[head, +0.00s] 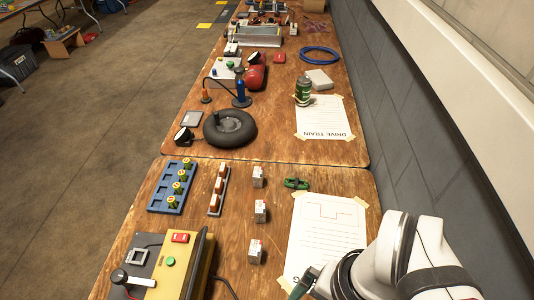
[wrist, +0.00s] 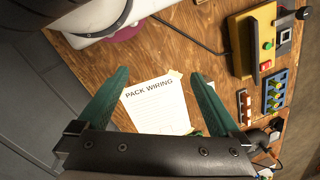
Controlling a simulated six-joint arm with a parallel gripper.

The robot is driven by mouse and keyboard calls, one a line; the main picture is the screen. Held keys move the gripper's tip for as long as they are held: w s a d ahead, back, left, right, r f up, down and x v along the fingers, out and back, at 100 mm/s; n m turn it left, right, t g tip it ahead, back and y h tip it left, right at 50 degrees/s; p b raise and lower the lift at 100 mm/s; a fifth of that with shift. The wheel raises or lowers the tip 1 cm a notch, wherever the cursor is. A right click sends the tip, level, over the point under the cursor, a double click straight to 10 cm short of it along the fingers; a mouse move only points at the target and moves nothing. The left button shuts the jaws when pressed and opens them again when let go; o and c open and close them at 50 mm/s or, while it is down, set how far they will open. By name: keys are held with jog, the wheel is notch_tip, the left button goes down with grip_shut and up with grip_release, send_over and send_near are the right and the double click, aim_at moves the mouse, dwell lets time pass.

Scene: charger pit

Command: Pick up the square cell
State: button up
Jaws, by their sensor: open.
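Three small white blocks with printed labels stand apart in a column on the near wooden table in the head view: a far block (head: 258,176), a middle block (head: 260,211) and a near block (head: 255,251). They look box-shaped, but I cannot tell for sure which thing is the square cell. A blue rack (head: 153,205) holds several green-and-yellow round pieces. A white tray (head: 211,211) beside it holds orange-brown pieces. My gripper (wrist: 157,74) has its green fingers spread and empty above the table. It shows at the bottom of the head view (head: 304,284), right of the blocks.
A yellow box (head: 198,262) with a dark panel and square socket (head: 137,256) stands near left; it also shows in the wrist view (wrist: 240,42). A wiring sheet (head: 322,235) lies right, with a small green part (head: 296,183) behind it. A grey wall bounds the right.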

jog(key=shift+c, duration=0.8)
